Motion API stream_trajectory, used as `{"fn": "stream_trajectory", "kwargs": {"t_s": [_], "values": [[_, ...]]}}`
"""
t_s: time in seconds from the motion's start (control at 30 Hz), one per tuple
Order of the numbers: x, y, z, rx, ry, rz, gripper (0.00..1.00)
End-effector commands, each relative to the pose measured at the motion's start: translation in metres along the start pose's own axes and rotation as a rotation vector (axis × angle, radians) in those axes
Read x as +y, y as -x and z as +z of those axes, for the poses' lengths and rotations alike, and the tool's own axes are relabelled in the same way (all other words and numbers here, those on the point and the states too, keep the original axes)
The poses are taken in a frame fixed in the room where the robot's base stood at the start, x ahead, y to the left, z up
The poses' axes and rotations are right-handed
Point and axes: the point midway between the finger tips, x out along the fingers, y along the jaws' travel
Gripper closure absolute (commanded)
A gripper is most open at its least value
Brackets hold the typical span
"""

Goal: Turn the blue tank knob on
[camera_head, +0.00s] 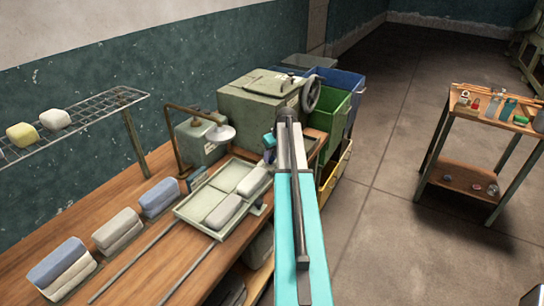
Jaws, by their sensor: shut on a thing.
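I cannot make out a blue tank knob in this view. A large grey-green box (258,104) with a dark handwheel (312,94) on its right side stands at the far end of the wooden bench. A smaller grey-green box (201,140) stands left of it, behind a lamp. My turquoise and grey arm reaches up the middle of the picture, in front of the bench end. A small turquoise part beside it looks like mine too. My gripper's fingers are hidden behind the arm, so what they touch does not show.
A pale tray (183,210) with grey blocks lies on the bench (165,262). A wire shelf (92,108) overhangs at left. Green and blue bins (335,110) stand behind. A small table (467,118) is at right; the floor between is clear.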

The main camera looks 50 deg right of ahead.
Motion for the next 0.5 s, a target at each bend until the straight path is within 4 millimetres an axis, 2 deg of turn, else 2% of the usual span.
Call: {"fn": "stream_trajectory", "kwargs": {"t_s": [0.5], "values": [[-0.0039, -0.0016, -0.0001, 0.001, -0.253, 0.106, 0.91]]}}
